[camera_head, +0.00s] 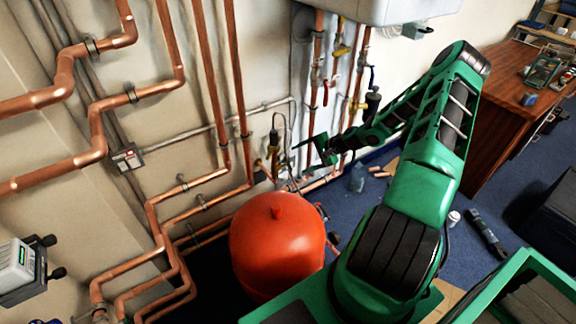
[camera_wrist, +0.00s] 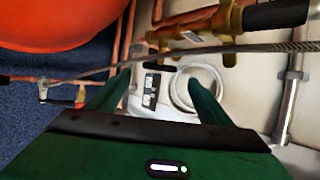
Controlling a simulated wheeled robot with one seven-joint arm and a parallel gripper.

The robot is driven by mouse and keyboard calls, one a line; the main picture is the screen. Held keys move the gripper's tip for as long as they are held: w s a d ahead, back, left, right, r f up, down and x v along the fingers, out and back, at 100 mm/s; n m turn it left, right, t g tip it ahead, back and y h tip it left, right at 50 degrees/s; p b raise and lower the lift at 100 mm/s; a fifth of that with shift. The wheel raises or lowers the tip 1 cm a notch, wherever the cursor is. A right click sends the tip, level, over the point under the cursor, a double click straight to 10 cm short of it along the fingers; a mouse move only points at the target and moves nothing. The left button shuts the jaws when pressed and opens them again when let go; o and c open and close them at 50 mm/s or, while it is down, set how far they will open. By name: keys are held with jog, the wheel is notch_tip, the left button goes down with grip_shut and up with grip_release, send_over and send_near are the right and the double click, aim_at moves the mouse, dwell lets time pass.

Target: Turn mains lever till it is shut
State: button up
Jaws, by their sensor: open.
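I cannot tell for sure which handle is the mains lever. In the head view a red lever (camera_head: 326,93) and a blue lever (camera_head: 371,76) hang on the upright copper pipes below the white boiler. A yellow-handled valve (camera_head: 341,50) is above them. My gripper (camera_head: 301,156) is left of and below these levers, near the wall pipes. In the wrist view my gripper (camera_wrist: 158,85) has its two fingers apart with nothing between them. A brass valve body (camera_wrist: 228,28) lies beyond the fingertips, and a small valve with a dark lever (camera_wrist: 75,103) is to the left.
A red tank (camera_head: 277,240) stands just below my gripper and also fills the wrist view's upper left. A braided hose (camera_wrist: 245,48) crosses beyond the fingers. A wooden bench (camera_head: 500,105) is at right. Blue carpet (camera_head: 365,210) has loose items on it.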

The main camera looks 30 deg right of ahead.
aim_at(289, 163)
jog(key=x, duration=0.8)
jog(key=shift+w+a+f, duration=0.2)
jog(key=shift+f, duration=0.05)
jog(key=c, duration=1)
